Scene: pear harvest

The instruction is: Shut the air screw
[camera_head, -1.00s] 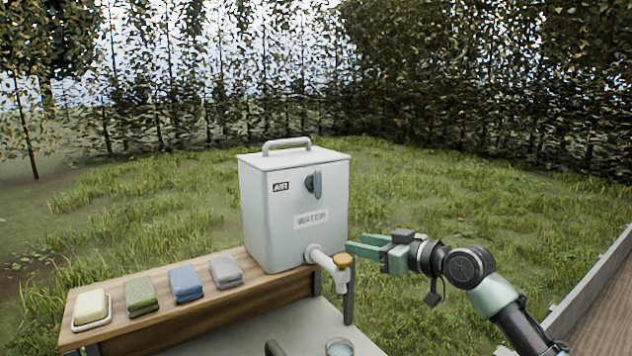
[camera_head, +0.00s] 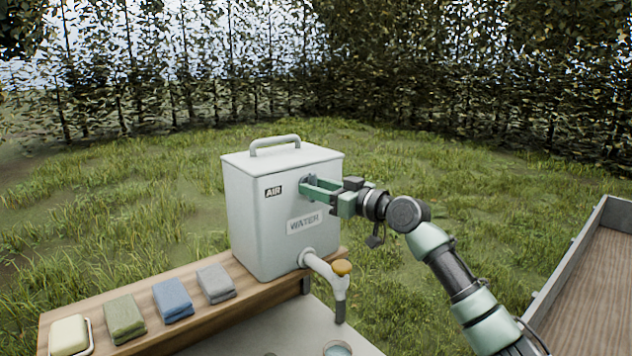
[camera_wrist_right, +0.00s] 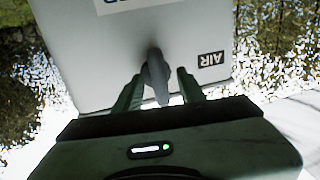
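The air screw (camera_head: 309,180) is a dark grey winged knob on the front of the white water tank (camera_head: 262,225), right of the AIR label (camera_head: 274,190). My right gripper (camera_head: 307,188) is at the screw and partly hides it. In the right wrist view the air screw (camera_wrist_right: 156,72) stands between the two green fingers of the right gripper (camera_wrist_right: 158,88). The fingers are open, one on each side of the wing, with small gaps showing. The label (camera_wrist_right: 211,59) appears upside down there. My left gripper is not in view.
A tap with an orange knob (camera_head: 342,267) sticks out low on the tank, above a cup (camera_head: 338,349). Soap (camera_head: 69,336) and folded green (camera_head: 125,318), blue (camera_head: 173,299) and grey (camera_head: 215,283) cloths lie on the wooden shelf.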

